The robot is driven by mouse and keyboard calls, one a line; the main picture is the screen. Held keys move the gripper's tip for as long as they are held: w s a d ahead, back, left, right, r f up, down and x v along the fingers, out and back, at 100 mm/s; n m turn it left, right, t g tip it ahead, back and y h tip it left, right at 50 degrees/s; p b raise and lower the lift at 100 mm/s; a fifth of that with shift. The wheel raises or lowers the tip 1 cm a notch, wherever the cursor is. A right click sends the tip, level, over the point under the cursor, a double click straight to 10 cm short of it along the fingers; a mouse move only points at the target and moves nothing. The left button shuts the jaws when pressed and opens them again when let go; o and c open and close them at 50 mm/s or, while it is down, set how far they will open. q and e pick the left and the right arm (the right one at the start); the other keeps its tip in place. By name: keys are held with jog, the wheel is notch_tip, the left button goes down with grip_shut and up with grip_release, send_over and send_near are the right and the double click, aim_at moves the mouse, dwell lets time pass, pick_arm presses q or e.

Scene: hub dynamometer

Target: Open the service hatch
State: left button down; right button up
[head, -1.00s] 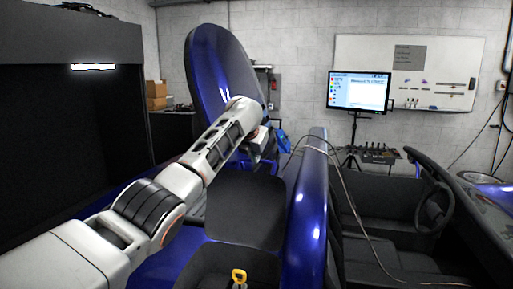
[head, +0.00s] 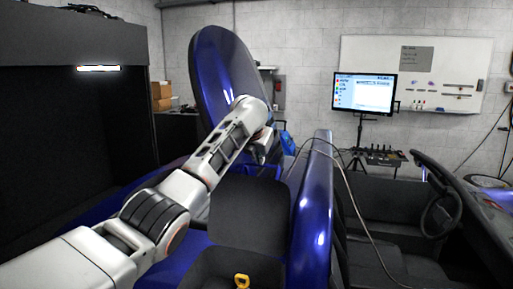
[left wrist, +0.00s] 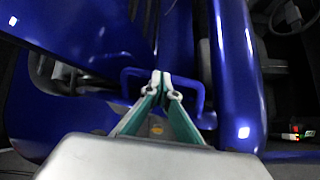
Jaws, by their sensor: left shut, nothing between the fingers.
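The large blue oval panel (head: 213,62), which looks like the service hatch, stands raised and tilted behind my left forearm. My left gripper (head: 270,158) is near its lower right side, partly hidden by my own wrist. In the left wrist view, my left gripper (left wrist: 161,76) is shut with nothing between its green-edged fingers. Its fingertips are by a blue bar-like loop (left wrist: 133,72), which passes on both sides of them; I cannot tell whether they touch. A blue panel surface (left wrist: 85,30) fills the upper left there. My right gripper is not in view.
A blue car body ridge (head: 312,205) runs just right of my arm, with a thin cable over it. A dark recess with a yellow handle (head: 241,281) lies below. The cockpit with steering wheel (head: 441,215) is right; a dark cabinet (head: 70,150) stands left.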

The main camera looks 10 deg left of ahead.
pick_arm(q)
jog(key=a+v, duration=0.1)
jog(key=v, duration=1)
jog(key=s+a+f+n, duration=0.15)
jog(key=f+n, duration=0.25)
jog(key=f, duration=0.6)
jog(key=s+a+f+n, duration=0.15)
jog(key=f+n, duration=0.25)
jog(key=f, duration=0.7)
jog(key=s+a+f+n+g+y, duration=0.1)
jog(key=s+a+f+n, duration=0.2)
jog(key=s+f+n, duration=0.85)
jog(key=s+a+f+n+y, duration=0.2)
jog(key=s+a+f+n, duration=0.2)
jog(key=s+f, duration=0.95)
jog(key=s+a+r+n+y, duration=0.1)
jog(key=s+a+n, duration=0.25)
jog(key=s, duration=0.55)
jog(key=s+a+r+n, duration=0.15)
jog(key=s+n, duration=0.25)
jog(key=s, duration=0.6)
jog(key=d+f+n+t+h, duration=0.2)
jog(key=d+f+h, duration=0.4)
jog(key=d+f, duration=0.7)
notch_tip(320, 180, down, 4)
jog(key=shift+w+d+f+n+t+h, duration=0.25)
jog(key=shift+w+d+n, duration=0.2)
jog(key=shift+n, duration=0.35)
